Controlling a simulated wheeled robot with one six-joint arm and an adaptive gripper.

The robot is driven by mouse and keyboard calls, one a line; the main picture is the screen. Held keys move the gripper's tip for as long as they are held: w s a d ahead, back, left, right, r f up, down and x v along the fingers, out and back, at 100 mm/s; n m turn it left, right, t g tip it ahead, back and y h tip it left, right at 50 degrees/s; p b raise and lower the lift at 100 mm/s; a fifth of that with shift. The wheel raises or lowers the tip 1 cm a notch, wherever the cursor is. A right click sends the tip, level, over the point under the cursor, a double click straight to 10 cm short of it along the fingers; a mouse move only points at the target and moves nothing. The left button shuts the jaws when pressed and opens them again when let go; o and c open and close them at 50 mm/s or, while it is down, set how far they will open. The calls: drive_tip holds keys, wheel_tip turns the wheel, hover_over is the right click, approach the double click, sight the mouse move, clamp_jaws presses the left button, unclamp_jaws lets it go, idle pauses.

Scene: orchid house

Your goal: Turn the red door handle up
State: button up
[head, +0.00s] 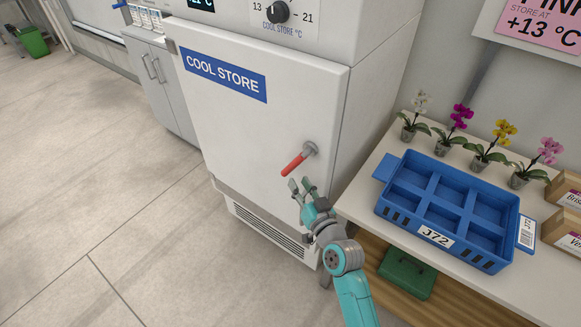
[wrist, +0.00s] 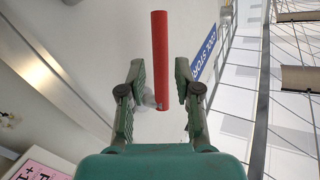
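The red door handle (head: 294,165) is on the white COOL STORE door (head: 255,120), near its right edge. Its grey pivot (head: 310,149) is at the right end, and the red lever points left and somewhat down in the head view. My gripper (head: 299,187) is open and empty, just below the handle in that view. In the wrist view the red handle (wrist: 160,60) runs lengthwise in line with the gap between the two open fingers of my gripper (wrist: 159,75). Neither finger visibly touches it. The door looks shut.
A bench (head: 370,180) right of the cabinet bears a blue crate (head: 383,208) marked J72 and several potted orchids (head: 456,125). A green box (head: 407,273) sits on the shelf below. The floor (head: 110,190) to the left is clear.

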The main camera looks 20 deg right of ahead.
sight(291, 171)
drive_tip(key=w, duration=0.7)
drive_tip(key=shift+w+a, duration=0.2)
drive_tip(key=shift+a, duration=0.2)
clamp_jaws()
